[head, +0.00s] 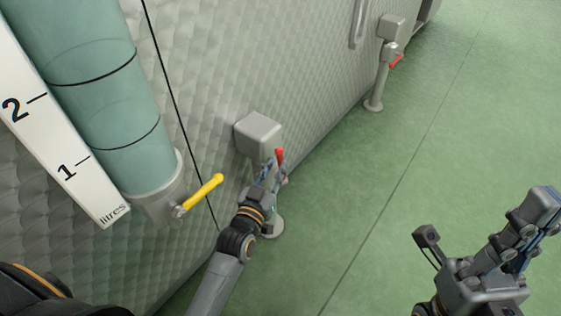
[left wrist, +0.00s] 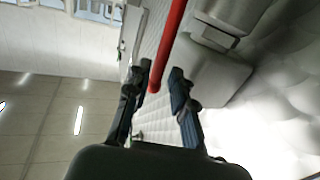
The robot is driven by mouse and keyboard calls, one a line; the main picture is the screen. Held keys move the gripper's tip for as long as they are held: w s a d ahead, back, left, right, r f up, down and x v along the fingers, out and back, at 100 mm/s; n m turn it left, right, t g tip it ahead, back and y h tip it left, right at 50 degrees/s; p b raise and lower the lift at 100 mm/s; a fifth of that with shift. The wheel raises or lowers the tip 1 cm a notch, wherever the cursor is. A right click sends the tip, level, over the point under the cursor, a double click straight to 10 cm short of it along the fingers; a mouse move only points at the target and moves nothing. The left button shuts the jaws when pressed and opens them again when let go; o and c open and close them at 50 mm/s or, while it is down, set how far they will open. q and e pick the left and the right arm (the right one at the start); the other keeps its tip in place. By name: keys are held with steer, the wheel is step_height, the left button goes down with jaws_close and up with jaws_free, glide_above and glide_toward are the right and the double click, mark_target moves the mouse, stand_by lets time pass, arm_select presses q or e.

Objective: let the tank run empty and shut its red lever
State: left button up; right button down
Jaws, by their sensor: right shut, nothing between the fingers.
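A red lever (head: 279,156) sits on a grey outlet with a box-shaped housing (head: 260,133) low on the quilted tank wall (head: 215,85). My left gripper (head: 270,174) is at this lever. In the left wrist view, its two fingers (left wrist: 163,75) stand apart with the red lever (left wrist: 171,42) between them. I see gaps beside the lever, so it is not clamped. A teal sight tube (head: 112,90) stands beside a white litre scale (head: 62,130); I cannot tell a liquid level in it. My right gripper (head: 538,212) is shut and empty over the floor.
A yellow lever (head: 202,193) sticks out at the sight tube's foot. Another outlet post (head: 379,85) with a red lever (head: 396,61) stands farther along the wall. The green floor (head: 440,130) on the right is clear.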

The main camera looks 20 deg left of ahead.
mark_target(279, 160)
arm_select(q)
steer(key=shift+w+d+b, duration=0.15)
steer(key=shift+w+b, duration=0.45)
steer(key=shift+w, duration=1.65)
steer(key=shift+c, duration=0.2)
jaws_close()
